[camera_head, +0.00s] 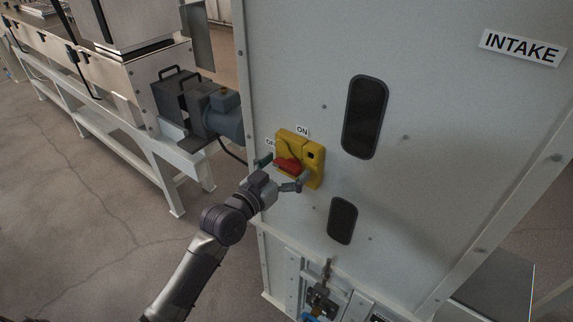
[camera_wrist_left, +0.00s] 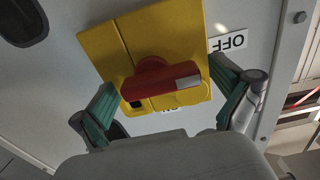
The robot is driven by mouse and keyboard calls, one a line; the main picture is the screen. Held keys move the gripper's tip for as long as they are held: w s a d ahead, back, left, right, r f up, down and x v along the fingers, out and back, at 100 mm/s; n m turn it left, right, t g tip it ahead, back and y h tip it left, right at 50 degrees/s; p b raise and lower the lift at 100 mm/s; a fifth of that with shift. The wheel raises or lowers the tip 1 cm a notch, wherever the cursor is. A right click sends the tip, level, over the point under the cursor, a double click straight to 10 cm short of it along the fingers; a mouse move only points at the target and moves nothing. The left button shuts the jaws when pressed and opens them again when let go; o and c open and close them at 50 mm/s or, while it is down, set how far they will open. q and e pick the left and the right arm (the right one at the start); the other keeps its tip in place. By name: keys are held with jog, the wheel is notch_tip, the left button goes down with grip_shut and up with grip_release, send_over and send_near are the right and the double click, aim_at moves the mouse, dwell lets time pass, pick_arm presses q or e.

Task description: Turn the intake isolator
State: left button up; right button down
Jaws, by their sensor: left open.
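The intake isolator is a yellow box (camera_head: 313,155) with a red rotary handle (camera_head: 288,166), on the grey cabinet panel under the INTAKE sign. An ON label (camera_head: 302,131) is above it and an OFF label, partly hidden, is at its left. My left gripper (camera_head: 277,172) is open at the front of the handle. In the left wrist view, the red handle (camera_wrist_left: 162,82) lies crosswise between the two green-padded fingers (camera_wrist_left: 165,105), with gaps visible at both ends. The yellow box (camera_wrist_left: 118,45) and OFF label (camera_wrist_left: 232,42) show there too. My right gripper is not in view.
The cabinet panel has two dark oval windows (camera_head: 365,117) (camera_head: 342,220) right of the isolator. A metal latch fitting (camera_head: 322,298) sits below. A blue-grey motor (camera_head: 222,112) and a white-framed conveyor (camera_head: 120,140) stand at left. Open floor (camera_head: 85,235) lies at lower left.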

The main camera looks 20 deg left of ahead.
pick_arm(q)
jog(key=c, duration=1.1)
jog(key=shift+m, duration=0.4)
jog(key=m+p, duration=0.1)
jog(key=m, duration=0.2)
jog(key=shift+r, duration=0.2)
jog(key=m+p, duration=0.1)
jog(key=m, duration=0.4)
jog(key=shift+d+r, duration=0.1)
jog(key=shift+d, duration=0.05)
jog(key=m, duration=0.4)
jog(key=shift+s+d+m+p, duration=0.1)
jog(key=shift+m+p, duration=0.25)
jog(key=shift+m, duration=0.05)
jog(key=m, duration=0.4)
jog(key=shift+d, duration=0.15)
jog(key=shift+m, duration=0.3)
